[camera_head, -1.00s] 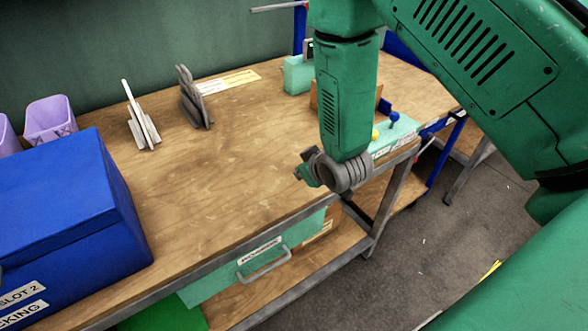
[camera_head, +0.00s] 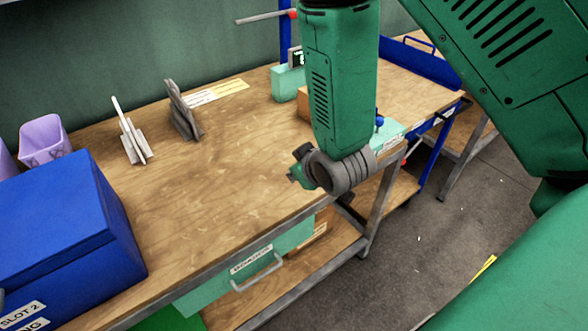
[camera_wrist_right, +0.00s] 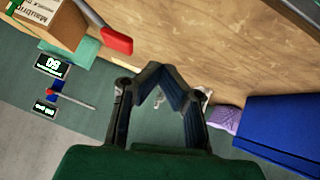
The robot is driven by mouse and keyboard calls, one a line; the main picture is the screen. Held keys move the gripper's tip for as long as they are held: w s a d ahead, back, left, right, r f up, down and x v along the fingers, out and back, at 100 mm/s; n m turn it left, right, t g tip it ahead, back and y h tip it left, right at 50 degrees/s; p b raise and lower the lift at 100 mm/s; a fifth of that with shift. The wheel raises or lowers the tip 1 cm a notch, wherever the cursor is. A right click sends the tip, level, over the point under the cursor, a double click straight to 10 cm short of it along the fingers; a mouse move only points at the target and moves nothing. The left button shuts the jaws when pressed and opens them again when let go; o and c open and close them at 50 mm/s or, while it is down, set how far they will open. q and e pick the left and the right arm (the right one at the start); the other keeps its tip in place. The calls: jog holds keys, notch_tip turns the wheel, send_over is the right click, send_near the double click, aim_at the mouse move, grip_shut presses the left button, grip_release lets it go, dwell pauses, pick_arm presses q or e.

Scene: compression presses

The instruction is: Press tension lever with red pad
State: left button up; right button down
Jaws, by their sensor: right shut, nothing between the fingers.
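In the right wrist view a red pad (camera_wrist_right: 117,42) sits at the end of a dark lever arm, beside a cardboard box. My right gripper (camera_wrist_right: 163,75) is shut and empty, its fingers meeting in a point to the right of the red pad in that view, apart from it. In the head view my right gripper (camera_head: 299,168) hangs over the front right of the wooden table, partly hidden by its wrist. My arm covers the area behind it, and I cannot make out the red pad there.
A blue box (camera_head: 60,225) and a purple bin (camera_head: 43,140) stand at left on the wooden table (camera_head: 215,190). Grey upright plates (camera_head: 183,110) stand behind. A grey rod with a red end (camera_head: 265,17) and a mint display unit (camera_head: 287,83) are at the back. The table's middle is clear.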

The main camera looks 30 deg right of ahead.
jog(key=shift+a+v, duration=0.15)
jog(key=shift+v, duration=0.75)
jog(key=shift+a+v, duration=0.2)
jog(key=shift+v, duration=0.65)
jog(key=shift+r, duration=0.1)
